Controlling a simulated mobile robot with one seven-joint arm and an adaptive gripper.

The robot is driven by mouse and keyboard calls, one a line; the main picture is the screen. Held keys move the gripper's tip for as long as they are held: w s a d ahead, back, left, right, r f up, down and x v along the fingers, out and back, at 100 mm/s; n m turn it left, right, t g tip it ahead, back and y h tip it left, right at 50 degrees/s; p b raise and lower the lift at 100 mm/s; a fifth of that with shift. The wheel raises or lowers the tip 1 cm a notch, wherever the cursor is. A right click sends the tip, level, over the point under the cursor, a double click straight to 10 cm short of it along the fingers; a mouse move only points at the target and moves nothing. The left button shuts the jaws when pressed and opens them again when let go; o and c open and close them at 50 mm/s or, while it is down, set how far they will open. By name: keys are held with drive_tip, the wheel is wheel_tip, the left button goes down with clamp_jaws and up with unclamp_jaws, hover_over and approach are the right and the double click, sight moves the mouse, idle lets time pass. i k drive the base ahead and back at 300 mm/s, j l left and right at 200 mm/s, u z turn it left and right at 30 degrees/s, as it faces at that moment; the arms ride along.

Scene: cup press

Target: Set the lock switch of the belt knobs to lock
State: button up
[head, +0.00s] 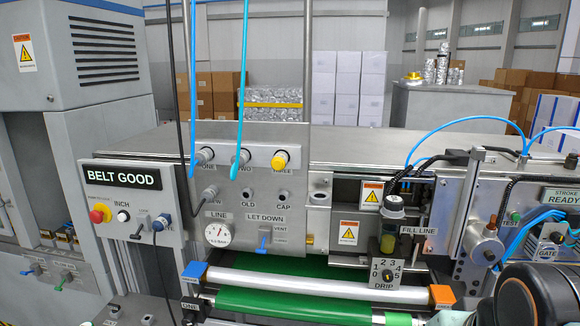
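The control box (108,230) under the black BELT GOOD display (124,178) is at the left. A small dark switch (142,221) sits between the INCH button and the blue knob. The tiny lettering around it is too small to read, so I cannot tell for sure that it is the lock switch, nor its setting. Dark rounded parts of my arm show at the bottom right corner. My gripper's fingers are not in view.
Right of the box stands a steel panel with ONE, TWO and THREE knobs (241,157), a LINE gauge (218,234) and a LET DOWN lever (264,239). Blue and black hoses hang before it. A green belt (300,304) and rollers run below.

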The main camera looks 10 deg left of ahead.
sight(136, 237)
drive_tip(key=u, duration=1.65)
